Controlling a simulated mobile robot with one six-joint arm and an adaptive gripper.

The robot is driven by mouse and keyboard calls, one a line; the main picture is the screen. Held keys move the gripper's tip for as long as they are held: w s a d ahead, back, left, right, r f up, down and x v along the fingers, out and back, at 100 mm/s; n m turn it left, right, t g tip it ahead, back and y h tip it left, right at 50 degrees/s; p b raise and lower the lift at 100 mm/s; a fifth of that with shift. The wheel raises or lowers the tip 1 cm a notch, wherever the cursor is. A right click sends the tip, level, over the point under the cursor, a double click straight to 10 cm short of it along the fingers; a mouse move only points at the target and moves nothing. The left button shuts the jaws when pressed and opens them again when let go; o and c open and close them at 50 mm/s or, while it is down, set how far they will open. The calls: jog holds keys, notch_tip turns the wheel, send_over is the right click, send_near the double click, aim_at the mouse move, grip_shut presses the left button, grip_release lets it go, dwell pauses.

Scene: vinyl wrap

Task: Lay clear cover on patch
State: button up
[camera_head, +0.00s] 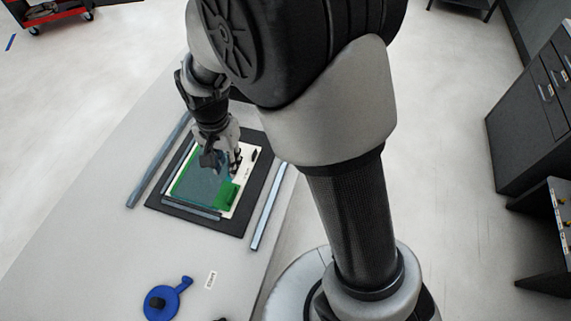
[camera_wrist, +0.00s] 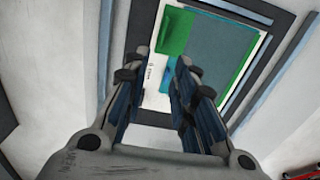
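A bluish see-through sheet (camera_head: 203,184), which looks like the clear cover, lies over a green patch (camera_head: 227,194) on a white board. In the wrist view the sheet (camera_wrist: 222,52) leaves a green edge and a solid green corner (camera_wrist: 174,31) uncovered. My gripper (camera_head: 222,163) is above the far part of the board, its fingers pointing down. In the wrist view the fingertips (camera_wrist: 161,72) are apart, with the white board and a small blue strip (camera_wrist: 167,74) visible between them. I cannot tell whether the strip is part of the cover.
The board lies on a black mat (camera_head: 238,226) on a grey table (camera_head: 100,215). Grey bars lie beside the mat, left (camera_head: 158,162) and right (camera_head: 268,208). A blue round tool with a handle (camera_head: 162,301) and a small label (camera_head: 211,280) lie nearer.

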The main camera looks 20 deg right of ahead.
jog(key=s+d+r+n+t, duration=0.2)
jog(key=s+d+r, duration=0.35)
jog(key=r, duration=0.25)
jog(key=s+d+r+n+t, duration=0.1)
jog(key=s+d+r+n, duration=0.25)
jog(key=s+r, duration=0.35)
jog(key=s+d+r+n+t, duration=0.1)
jog(key=s+d+r+n, duration=0.1)
jog(key=s, duration=0.5)
jog(key=shift+d+r, duration=0.5)
jog(key=shift+d, duration=0.1)
jog(key=shift+d, duration=0.1)
